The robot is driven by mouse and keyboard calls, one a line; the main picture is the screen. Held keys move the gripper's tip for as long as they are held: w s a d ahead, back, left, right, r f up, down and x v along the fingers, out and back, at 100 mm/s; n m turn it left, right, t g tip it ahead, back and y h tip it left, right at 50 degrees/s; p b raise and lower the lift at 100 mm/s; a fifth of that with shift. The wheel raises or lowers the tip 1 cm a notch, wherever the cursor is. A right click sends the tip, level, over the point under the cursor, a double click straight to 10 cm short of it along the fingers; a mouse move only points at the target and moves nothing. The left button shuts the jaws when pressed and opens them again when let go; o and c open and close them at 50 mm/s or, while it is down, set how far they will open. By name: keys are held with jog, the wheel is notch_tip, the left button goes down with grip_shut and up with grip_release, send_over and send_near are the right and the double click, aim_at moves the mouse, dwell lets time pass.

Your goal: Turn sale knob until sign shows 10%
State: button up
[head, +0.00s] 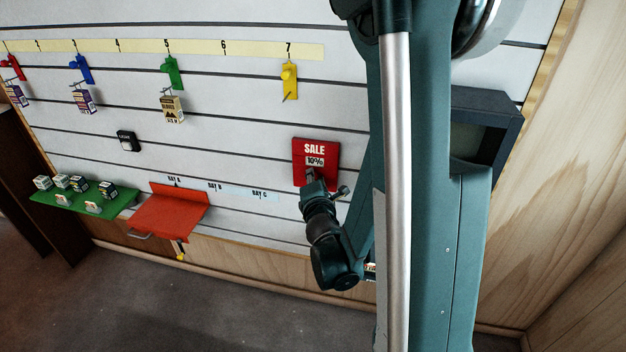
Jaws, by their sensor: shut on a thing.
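The red sale sign (301,150) is on the slatted wall, right of centre in the head view. Its small white window (315,161) reads 10%. My gripper (311,176) is at the lower part of the sign, just below the window, and is shut. The sale knob is hidden behind my gripper, which appears to be closed on it. My wrist comes up to the sign from below and in front.
Coloured hooks hang under a numbered strip (140,46). A red shelf (168,216) and a green shelf (85,206) with several small boxes stick out at lower left. A dark box-shaped unit (487,135) is at right, partly behind my arm. The floor in front is clear.

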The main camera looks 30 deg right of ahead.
jog(key=o, duration=0.9)
jog(key=shift+r, duration=0.15)
